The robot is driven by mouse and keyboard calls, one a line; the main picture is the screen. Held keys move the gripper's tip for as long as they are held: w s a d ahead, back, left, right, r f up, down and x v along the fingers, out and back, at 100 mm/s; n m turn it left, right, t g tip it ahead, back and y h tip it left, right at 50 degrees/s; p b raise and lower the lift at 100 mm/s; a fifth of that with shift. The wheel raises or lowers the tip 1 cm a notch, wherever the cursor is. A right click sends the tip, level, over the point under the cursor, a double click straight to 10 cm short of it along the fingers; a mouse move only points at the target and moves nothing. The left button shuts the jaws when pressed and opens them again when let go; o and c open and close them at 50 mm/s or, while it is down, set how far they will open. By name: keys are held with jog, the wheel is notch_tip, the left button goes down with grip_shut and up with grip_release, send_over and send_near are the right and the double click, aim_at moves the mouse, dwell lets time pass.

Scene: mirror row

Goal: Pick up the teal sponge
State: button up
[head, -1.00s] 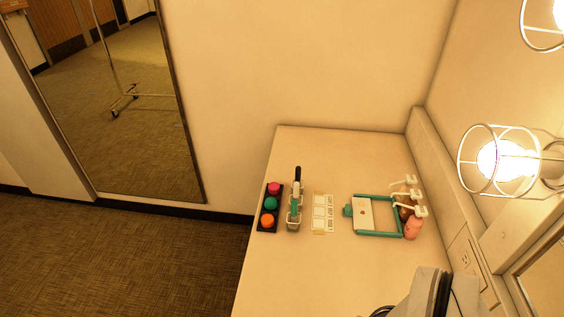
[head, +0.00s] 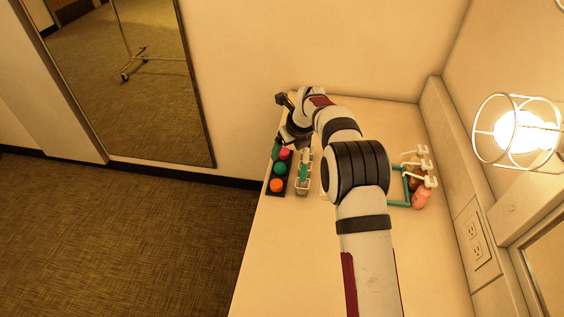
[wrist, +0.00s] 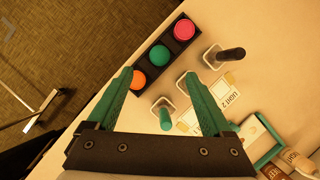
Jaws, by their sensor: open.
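The teal sponge (head: 280,169) is a round ball in the middle of a black tray (head: 270,190), between a pink sponge (head: 285,154) and an orange sponge (head: 277,185). The orange sponge (wrist: 138,79) lies close to the left fingertip. In the head view my arm largely hides the gripper, near the tray's far end.
White cups stand beside the tray; one holds a black-handled brush (wrist: 231,54), another a teal-handled item (wrist: 165,118). Printed cards (wrist: 230,97) lie further right. A teal frame (head: 398,203) and bottles (head: 421,198) stand at the table's right. The front of the table is clear.

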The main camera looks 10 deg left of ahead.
aim_at(280, 165)
jog(key=x, duration=1)
jog(key=shift+f, duration=0.25)
grip_shut()
